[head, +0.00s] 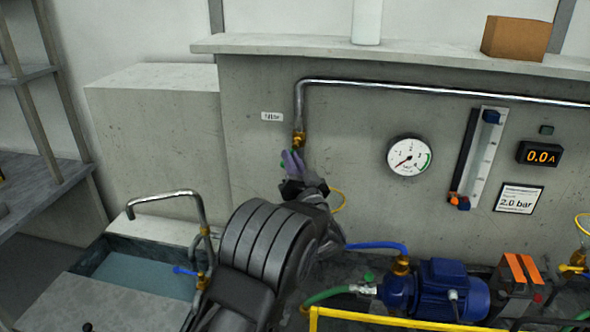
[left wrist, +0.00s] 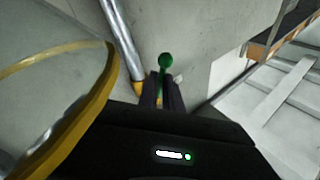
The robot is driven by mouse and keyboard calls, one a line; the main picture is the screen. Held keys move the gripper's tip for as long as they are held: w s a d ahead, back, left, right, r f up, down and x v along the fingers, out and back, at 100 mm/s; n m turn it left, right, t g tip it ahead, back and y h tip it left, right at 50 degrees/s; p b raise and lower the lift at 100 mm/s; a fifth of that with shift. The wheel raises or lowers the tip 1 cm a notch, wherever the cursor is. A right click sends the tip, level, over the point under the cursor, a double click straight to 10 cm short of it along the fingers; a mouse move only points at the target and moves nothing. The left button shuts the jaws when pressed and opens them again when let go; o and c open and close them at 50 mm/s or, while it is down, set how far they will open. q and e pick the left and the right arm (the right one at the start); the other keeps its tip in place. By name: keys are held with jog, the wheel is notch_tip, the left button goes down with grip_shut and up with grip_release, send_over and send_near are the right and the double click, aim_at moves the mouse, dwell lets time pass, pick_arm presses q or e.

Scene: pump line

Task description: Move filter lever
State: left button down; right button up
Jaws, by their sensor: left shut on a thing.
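The filter lever shows in the left wrist view as a green round knob (left wrist: 166,61) standing out past my fingertips. My left gripper (head: 292,162) is at the wall just below the brass fitting (head: 299,139) on the steel pipe, under a small white label (head: 272,117). In the left wrist view its dark fingers (left wrist: 163,88) are closed around the lever below the knob. In the head view the fingers and wrist hide most of the lever. A clear round part with a yellow rim (left wrist: 105,85) is close on the left in the wrist view. My right gripper is not in view.
The steel pipe (head: 430,88) runs right along the wall above a round gauge (head: 409,155) and a flow tube (head: 478,155). A blue pump (head: 450,290) and a yellow rail (head: 390,319) are below right. A water basin (head: 140,275) with a bent spout (head: 165,195) is left.

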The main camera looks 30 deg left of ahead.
pick_arm(q)
jog(key=c, duration=1.5)
grip_release()
jog(key=shift+c, duration=0.2)
jog(key=s+d+b, duration=0.4)
jog(key=s+d, duration=0.5)
jog(key=shift+s+d+f, duration=0.15)
